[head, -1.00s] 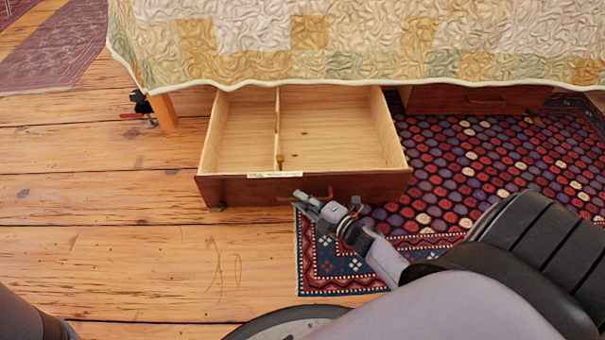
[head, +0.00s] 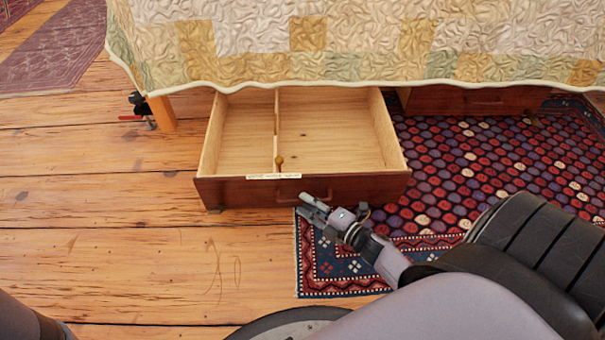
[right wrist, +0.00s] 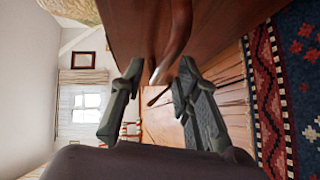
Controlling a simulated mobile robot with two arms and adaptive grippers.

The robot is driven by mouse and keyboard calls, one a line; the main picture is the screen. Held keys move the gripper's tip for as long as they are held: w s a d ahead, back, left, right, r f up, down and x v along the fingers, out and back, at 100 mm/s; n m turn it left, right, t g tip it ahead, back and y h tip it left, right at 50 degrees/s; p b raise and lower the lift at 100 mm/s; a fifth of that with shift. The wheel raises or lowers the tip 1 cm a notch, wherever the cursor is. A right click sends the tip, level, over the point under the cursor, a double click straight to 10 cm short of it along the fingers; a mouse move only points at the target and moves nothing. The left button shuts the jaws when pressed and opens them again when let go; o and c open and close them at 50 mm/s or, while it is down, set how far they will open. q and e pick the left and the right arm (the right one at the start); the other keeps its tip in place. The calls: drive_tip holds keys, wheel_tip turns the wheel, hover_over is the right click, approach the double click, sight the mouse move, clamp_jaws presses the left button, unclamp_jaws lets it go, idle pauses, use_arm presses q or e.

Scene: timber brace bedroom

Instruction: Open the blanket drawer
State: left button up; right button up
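My right gripper (head: 318,205) is just in front of the handle. In the right wrist view the fingers (right wrist: 158,95) are apart and hold nothing; the curved handle (right wrist: 178,45) shows just beyond and between the fingertips. I cannot tell whether they touch. My left gripper is out of view.
A second closed drawer (head: 475,100) sits under the bed at the right. A quilt (head: 350,45) hangs above both. A patterned rug (head: 450,170) covers the floor at right; bare boards (head: 110,245) lie clear at left. A bed leg (head: 162,113) stands left.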

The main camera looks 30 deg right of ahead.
drive_tip(key=v, duration=0.9)
drive_tip(key=shift+s, duration=0.2)
drive_tip(key=shift+r, duration=0.1)
